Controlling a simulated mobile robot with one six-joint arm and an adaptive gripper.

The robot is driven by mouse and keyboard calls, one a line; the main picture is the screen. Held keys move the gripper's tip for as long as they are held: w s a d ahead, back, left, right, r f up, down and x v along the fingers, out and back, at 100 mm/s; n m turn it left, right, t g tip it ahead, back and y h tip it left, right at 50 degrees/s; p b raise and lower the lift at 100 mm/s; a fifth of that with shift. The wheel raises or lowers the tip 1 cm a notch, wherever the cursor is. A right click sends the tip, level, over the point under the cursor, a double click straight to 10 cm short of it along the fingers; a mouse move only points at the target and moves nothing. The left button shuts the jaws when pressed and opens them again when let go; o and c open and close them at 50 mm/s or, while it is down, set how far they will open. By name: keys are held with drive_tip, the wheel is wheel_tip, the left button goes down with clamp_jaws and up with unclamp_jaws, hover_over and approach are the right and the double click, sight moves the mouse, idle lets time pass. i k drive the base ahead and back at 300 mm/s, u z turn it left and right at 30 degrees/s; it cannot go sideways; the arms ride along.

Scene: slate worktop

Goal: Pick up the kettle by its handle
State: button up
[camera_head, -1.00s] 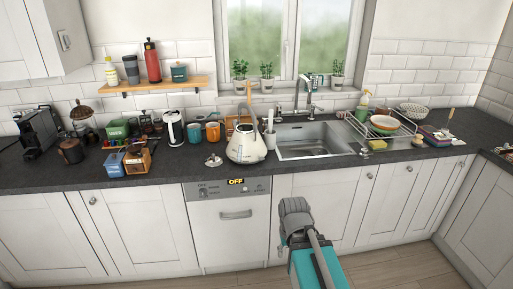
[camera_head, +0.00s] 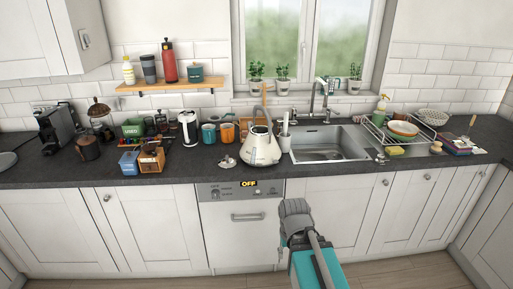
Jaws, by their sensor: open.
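A cream kettle (camera_head: 259,150) stands upright on the dark worktop, left of the sink. A small round lid-like piece (camera_head: 227,163) lies on the worktop just left of the kettle. A second white kettle-like jug (camera_head: 188,128) stands further left. My arm, teal and grey, shows at the bottom centre, in front of the counter and apart from the kettle. Its gripper fingers cannot be made out.
Orange and teal mugs (camera_head: 209,133) stand behind and left of the kettle. A white utensil pot (camera_head: 285,141) is close on its right, before the sink (camera_head: 325,150). A dish rack (camera_head: 402,131) is further right. The worktop's front edge (camera_head: 240,180) is clear before the kettle.

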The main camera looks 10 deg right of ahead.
sight(259, 149)
drive_tip(key=i, duration=0.85)
drive_tip(key=z, duration=0.05)
